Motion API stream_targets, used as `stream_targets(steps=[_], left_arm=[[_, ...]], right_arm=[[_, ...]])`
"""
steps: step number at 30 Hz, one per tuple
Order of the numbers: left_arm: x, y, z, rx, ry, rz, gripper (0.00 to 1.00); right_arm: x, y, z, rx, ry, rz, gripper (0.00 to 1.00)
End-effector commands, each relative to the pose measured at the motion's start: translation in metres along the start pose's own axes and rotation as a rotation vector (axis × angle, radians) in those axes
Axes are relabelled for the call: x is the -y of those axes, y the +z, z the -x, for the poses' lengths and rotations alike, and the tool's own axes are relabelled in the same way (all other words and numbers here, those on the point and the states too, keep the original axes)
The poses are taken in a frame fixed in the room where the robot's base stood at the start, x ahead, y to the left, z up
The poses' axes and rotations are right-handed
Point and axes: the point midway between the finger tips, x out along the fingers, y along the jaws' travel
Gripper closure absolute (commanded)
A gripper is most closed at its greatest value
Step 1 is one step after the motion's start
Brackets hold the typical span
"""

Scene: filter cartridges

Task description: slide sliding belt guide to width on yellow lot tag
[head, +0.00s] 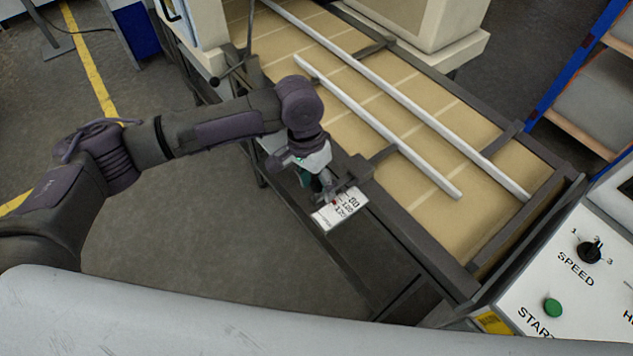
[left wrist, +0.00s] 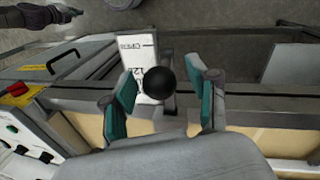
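The belt guide's near white rail (head: 380,125) lies along the tan belt, roughly parallel to the far rail (head: 420,110). A dark arm joins the near rail to a block at the belt's near edge, beside a white scale plate (head: 325,219) with printed numbers. My left gripper (head: 318,185) is over this block and plate. In the left wrist view a round black knob (left wrist: 159,83) sits between its parted teal finger pads (left wrist: 160,97), with a clear gap on the right. A dark gripper-like part (left wrist: 65,13), probably my right gripper, shows at the top left there. I cannot make out a yellow lot tag.
A control panel (head: 575,270) with a speed dial (head: 589,252) and green start button (head: 553,307) stands at the belt's right end. A pale machine housing (head: 425,25) stands behind the belt. Open floor (head: 200,240) lies left of the conveyor.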

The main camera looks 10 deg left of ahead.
Motion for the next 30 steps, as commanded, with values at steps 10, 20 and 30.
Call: stream_targets(steps=[10, 20, 30], left_arm=[[0.0, 0.0, 0.008, -0.001, 0.0, 0.0, 0.41], [0.0, -0.001, 0.073, -0.003, -0.001, 0.0, 0.41], [0.0, 0.0, 0.117, 0.0, -0.001, 0.0, 0.41]], right_arm=[[0.001, -0.001, 0.0, -0.002, -0.001, 0.0, 1.0], [0.001, -0.001, 0.0, -0.001, -0.001, 0.0, 1.0], [0.001, -0.001, 0.0, -0.001, -0.001, 0.0, 1.0]])
